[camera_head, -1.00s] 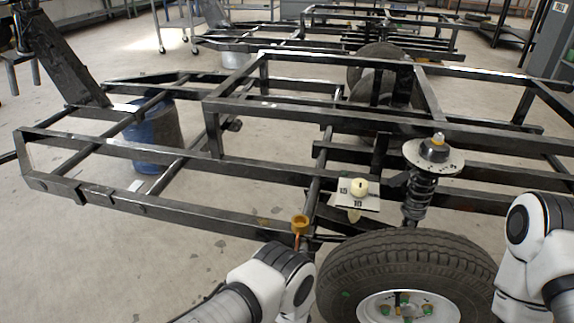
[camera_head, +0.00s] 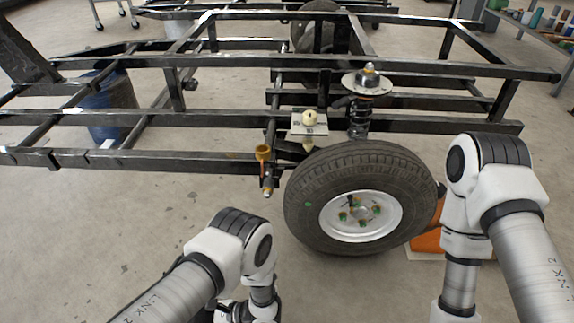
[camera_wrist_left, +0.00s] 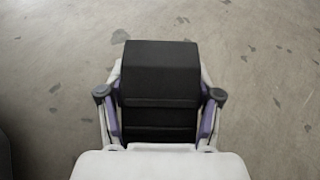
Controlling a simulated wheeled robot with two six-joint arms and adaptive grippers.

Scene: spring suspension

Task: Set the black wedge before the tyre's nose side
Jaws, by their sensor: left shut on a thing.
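The black wedge (camera_wrist_left: 160,85) is between the fingers of my left gripper (camera_wrist_left: 160,108) in the left wrist view, with bare floor beyond it. My left gripper is shut on it. In the head view my left arm reaches down at the bottom, left of the tyre, and its gripper is mostly cut off by the lower edge; I cannot make out the wedge there. The tyre (camera_head: 310,225) stands upright on the floor with a white hub and green nuts. My right arm reaches down to the right of the tyre; its gripper is out of view.
An orange object (camera_head: 428,241) sits at the tyre's right side, partly hidden by my right arm. The black frame (camera_head: 215,118) spans behind the tyre, with a spring strut (camera_head: 359,118) above it. A blue barrel (camera_head: 108,108) stands at left. Floor left of the tyre is clear.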

